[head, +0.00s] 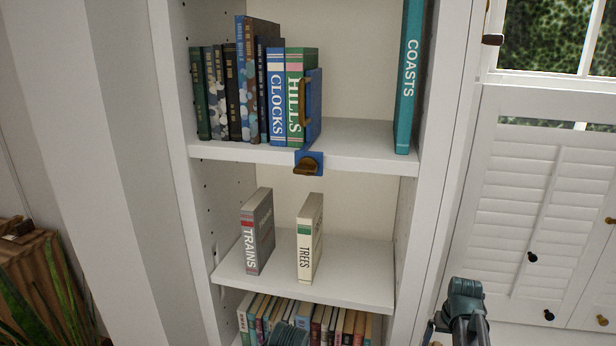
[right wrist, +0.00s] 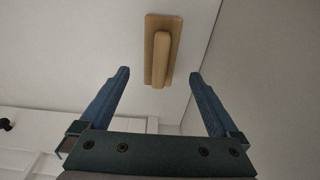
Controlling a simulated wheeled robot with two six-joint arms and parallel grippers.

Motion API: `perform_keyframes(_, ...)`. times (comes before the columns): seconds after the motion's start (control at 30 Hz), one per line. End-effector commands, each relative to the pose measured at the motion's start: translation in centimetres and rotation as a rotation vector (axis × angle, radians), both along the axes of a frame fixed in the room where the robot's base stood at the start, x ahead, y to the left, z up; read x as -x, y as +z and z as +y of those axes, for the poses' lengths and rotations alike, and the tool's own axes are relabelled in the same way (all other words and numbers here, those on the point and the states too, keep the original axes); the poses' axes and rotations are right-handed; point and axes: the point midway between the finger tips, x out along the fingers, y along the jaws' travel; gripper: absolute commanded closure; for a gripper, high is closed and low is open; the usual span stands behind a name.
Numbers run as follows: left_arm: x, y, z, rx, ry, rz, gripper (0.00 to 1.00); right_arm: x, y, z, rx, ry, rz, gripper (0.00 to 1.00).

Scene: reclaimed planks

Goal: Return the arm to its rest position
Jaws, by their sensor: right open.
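My right gripper (right wrist: 157,77) shows in the right wrist view with its two blue fingers wide apart and nothing between them. A wooden handle on a wooden base plate (right wrist: 163,50) is on a pale surface beyond the fingertips, apart from them. In the head view, a dark green part of my arm (head: 466,312) stands at the lower right, in front of the white cabinet. Another dark part (head: 288,336) at the bottom centre is cut off by the frame edge; I cannot tell which part it is. My left gripper cannot be made out.
A white bookcase (head: 345,157) fills the middle. Its upper shelf holds several books, a blue bookend with a wooden handle (head: 314,108) and a teal book (head: 409,75). The middle shelf holds two books (head: 257,232) (head: 309,238) and is bare at right. Plant leaves (head: 50,290) are at left.

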Motion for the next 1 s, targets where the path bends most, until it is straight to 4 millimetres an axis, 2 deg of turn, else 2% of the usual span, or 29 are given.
perform_keyframes(0.03, 0.0, 1.4, 0.0, 0.0, 0.0, 0.0, 0.03, 0.2, 1.4, 0.0, 0.0, 0.0, 0.0, 0.03)
perform_keyframes(0.2, 0.0, 3.5, 0.0, 0.0, 0.0, 0.0, 0.03, 0.5, 3.5, 0.1, 0.0, 0.0, 0.0, 0.03)
perform_keyframes(0.57, 0.0, 6.7, 0.0, 0.0, 0.0, 0.0, 0.03, 1.0, 6.7, 0.2, 0.0, 0.0, 0.0, 0.03)
perform_keyframes(0.6, 0.0, 5.2, 0.0, 0.0, 0.0, 0.0, 0.03, 0.8, 5.2, 0.2, 0.0, 0.0, 0.0, 0.03)
perform_keyframes(1.0, 0.0, 0.5, 0.0, 0.0, 0.0, 0.0, 0.03, 0.1, 0.5, 0.0, 0.0, 0.0, 0.0, 0.03)
